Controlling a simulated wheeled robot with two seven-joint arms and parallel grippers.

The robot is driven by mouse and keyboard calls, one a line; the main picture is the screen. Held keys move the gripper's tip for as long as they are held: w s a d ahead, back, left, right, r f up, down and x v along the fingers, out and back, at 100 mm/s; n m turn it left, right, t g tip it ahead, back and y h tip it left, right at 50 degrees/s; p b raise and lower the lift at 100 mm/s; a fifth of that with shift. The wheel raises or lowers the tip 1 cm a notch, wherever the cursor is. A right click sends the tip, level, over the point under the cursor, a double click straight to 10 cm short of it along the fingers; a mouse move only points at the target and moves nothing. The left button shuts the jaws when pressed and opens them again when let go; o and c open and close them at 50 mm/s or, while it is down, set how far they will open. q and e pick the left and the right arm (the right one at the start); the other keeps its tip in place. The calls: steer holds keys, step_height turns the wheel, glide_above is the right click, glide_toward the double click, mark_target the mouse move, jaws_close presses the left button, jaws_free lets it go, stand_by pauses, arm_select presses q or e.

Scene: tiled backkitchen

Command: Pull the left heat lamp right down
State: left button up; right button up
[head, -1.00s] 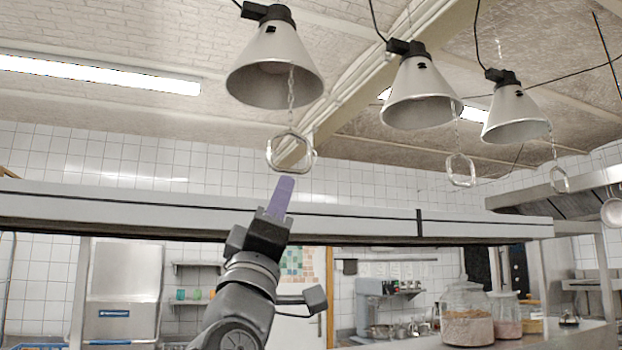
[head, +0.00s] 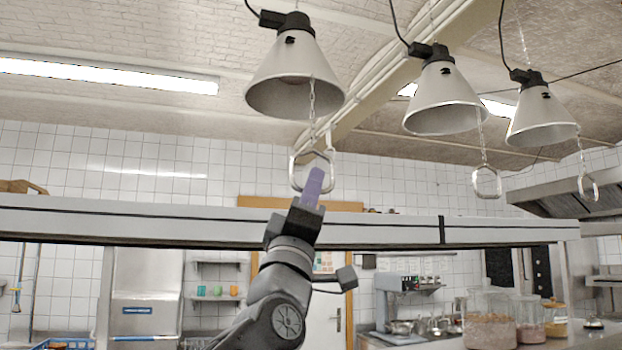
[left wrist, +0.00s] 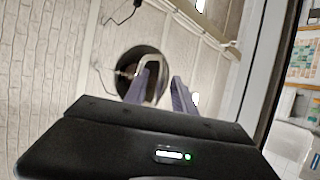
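The left heat lamp (head: 290,68), a grey metal cone, hangs at upper middle in the head view. A chain (head: 312,105) runs down from it to a metal ring handle (head: 294,172). My left gripper (head: 315,174) reaches up from below, its purple fingertips overlapping the ring's lower part. In the left wrist view the two fingers (left wrist: 160,82) stand apart, so the gripper is open. Part of the handle (left wrist: 157,62) shows between and beyond the fingertips, with the dark lamp mouth (left wrist: 128,68) behind. Contact cannot be told. My right gripper is not in view.
Two more lamps hang to the right, the middle one (head: 442,100) and the right one (head: 541,120), each with its own ring. A long pale shelf beam (head: 160,222) crosses behind my arm. Glass jars (head: 490,325) stand at lower right.

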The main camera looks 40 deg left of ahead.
arm_select(q)
jaws_close()
stand_by(0.4)
stand_by(1.1)
